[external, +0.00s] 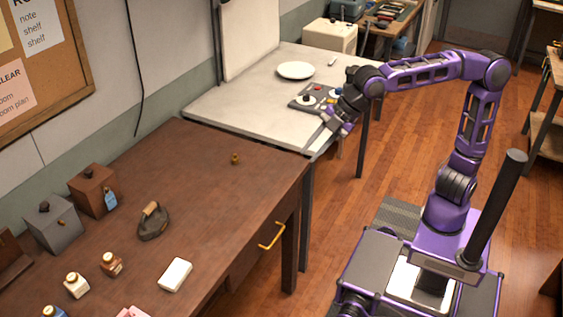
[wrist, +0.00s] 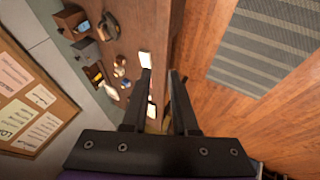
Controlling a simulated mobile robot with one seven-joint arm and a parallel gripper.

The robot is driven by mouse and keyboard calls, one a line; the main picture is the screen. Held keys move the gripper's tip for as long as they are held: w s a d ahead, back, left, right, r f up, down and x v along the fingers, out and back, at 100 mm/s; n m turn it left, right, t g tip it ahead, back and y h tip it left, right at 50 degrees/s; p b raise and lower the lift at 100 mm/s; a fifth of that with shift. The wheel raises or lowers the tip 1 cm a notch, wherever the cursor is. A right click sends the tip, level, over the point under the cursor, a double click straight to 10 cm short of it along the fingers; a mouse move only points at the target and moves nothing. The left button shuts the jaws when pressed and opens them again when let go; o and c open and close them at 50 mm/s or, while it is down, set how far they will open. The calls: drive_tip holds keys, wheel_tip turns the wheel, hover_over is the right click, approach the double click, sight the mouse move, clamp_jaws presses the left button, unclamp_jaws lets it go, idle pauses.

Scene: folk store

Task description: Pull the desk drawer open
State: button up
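The brown wooden desk (external: 200,190) fills the lower left of the external view. Its drawer (external: 247,262) is in the side facing my base, with a curved yellow handle (external: 272,235). The drawer front looks flush with the desk. My gripper (external: 326,140) is beyond the desk's far right corner, by the front edge of the white table, well apart from the handle. In the wrist view, my gripper (wrist: 161,74) has its two fingers apart with nothing clearly held between them. I cannot clearly make out the handle in the wrist view.
The white table (external: 235,110) bears a plate (external: 296,70) and a grey panel with knobs (external: 306,98) close to my wrist. A dark iron (external: 153,222), a white block (external: 175,275) and several boxes and bottles stand on the desk. Open floor (external: 385,165) lies right of the desk.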

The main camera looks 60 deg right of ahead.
drive_tip(key=s+d+f+n+g+h, duration=0.2)
drive_tip(key=d+f+n+h, duration=0.4)
drive_tip(key=f, duration=1.3)
drive_tip(key=s+d+f+n+g+h, duration=0.1)
drive_tip(key=s+d+f+h, duration=0.2)
drive_tip(key=f+h, duration=1.15)
drive_tip(key=n+t+y+b, duration=0.3)
drive_tip(key=n+t+y, duration=0.5)
drive_tip(key=n+t, duration=1.15)
approach(276, 237)
drive_tip(key=w+d+r+n+g, duration=0.1)
drive_tip(key=w, duration=0.1)
drive_tip(key=w+d+r+n+g, duration=0.1)
drive_tip(key=w, duration=0.2)
drive_tip(key=w+d+r+n+g, duration=0.1)
drive_tip(key=w+r, duration=0.1)
drive_tip(key=w, duration=0.1)
drive_tip(key=shift+w+d+n+g+b, duration=0.1)
drive_tip(key=shift+w+n+g+b, duration=0.1)
drive_tip(key=shift+n+g+b, duration=0.15)
clamp_jaws()
